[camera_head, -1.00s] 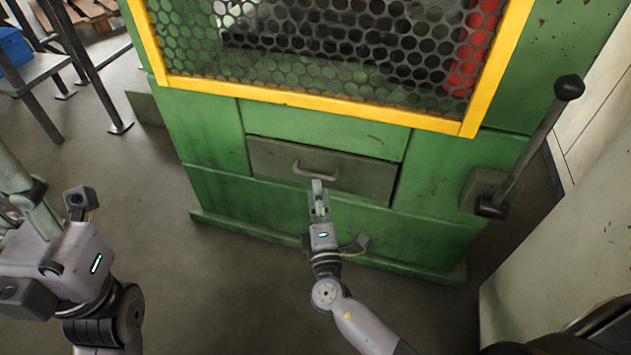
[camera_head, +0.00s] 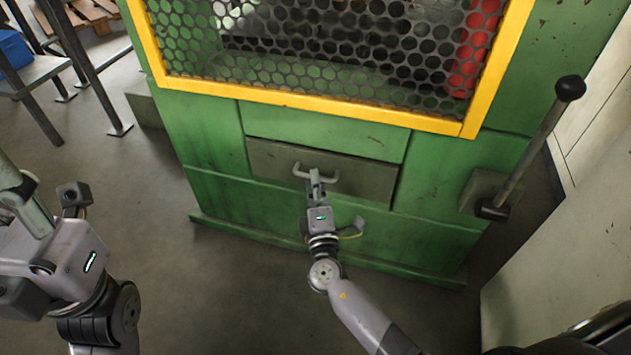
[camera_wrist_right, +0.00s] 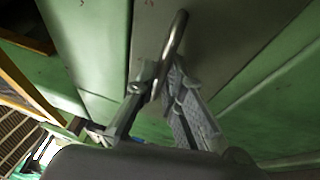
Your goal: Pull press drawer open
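The press drawer (camera_head: 365,181) is a dark grey-green panel in the front of the green press, flush with it and closed. Its curved metal handle (camera_head: 302,173) is at the middle of the panel. My right gripper (camera_head: 317,177) is at the handle, with its fingertips overlapping it. In the right wrist view, the handle (camera_wrist_right: 177,38) passes between the two fingers of the right gripper (camera_wrist_right: 162,72). The fingers are close to the bar on both sides; I cannot tell whether they grip it. My left gripper (camera_head: 22,188) is at the far left, away from the press.
The green press (camera_head: 215,150) has a yellow-framed mesh guard (camera_head: 300,97) above the drawer. A lever with a black knob (camera_head: 569,88) stands right of the drawer. A metal table (camera_head: 35,75) is at the upper left.

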